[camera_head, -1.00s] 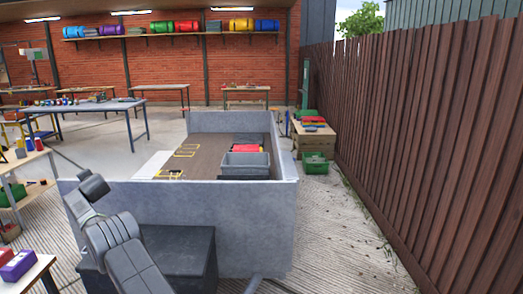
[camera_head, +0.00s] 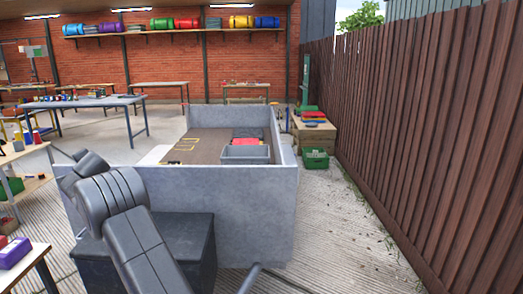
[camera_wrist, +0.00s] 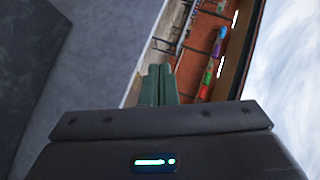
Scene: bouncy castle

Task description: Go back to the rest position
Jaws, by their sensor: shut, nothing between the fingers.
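My gripper (camera_wrist: 158,84) shows in the wrist view with its two green fingers together and nothing between them. In the head view my arm rises from the bottom and bends to the left in front of the grey wall, and the fingers cannot be made out there. The wrist view is tilted, with a grey surface filling its left side and sky on its right.
A grey walled enclosure (camera_head: 225,215) stands ahead, holding a grey bin (camera_head: 246,155). A black box (camera_head: 195,250) sits against its front wall. Tables stand at the left. A wooden fence (camera_head: 430,130) bounds the right, with clear paving before it.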

